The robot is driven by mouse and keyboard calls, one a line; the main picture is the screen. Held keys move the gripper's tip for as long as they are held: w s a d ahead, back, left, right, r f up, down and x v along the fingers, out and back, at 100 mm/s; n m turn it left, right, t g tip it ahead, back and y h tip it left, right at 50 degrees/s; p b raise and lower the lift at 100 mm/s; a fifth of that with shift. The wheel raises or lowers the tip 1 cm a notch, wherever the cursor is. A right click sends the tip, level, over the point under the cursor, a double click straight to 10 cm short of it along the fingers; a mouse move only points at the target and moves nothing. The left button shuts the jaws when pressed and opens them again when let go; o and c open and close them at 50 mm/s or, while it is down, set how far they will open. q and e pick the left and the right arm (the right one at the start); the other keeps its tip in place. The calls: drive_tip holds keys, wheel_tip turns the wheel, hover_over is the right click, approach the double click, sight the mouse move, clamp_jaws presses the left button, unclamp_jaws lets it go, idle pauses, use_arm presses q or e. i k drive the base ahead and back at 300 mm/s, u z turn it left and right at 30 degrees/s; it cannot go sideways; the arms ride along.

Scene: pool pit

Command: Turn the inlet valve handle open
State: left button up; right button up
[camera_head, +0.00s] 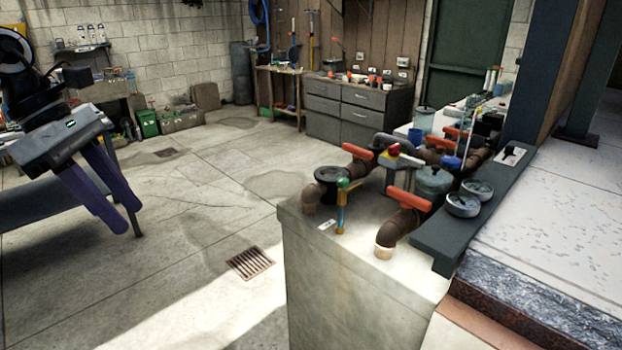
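Several orange-red valve handles sit on brown pipes on top of a concrete block (350,285) right of centre. One handle (408,198) is at the front, one (360,153) is further back left, and one (455,134) is behind on the right. I cannot tell which one is the inlet valve handle. My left gripper (127,220) hangs at the left with two purple fingers pointing down right. The fingers look a little apart, with nothing between them. It is well left of the block, touching no handle. My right gripper is not in view.
A yellow and teal tap (342,205) stands at the block's front edge, beside a black-topped fitting (331,180). Two round gauges (463,204) lie right of the front handle. The floor between my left gripper and the block is clear, with a drain grate (250,263).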

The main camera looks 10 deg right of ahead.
sight(408, 201)
drive_tip(key=u, duration=0.25)
drive_tip(key=i, duration=0.75)
drive_tip(key=z, duration=1.95)
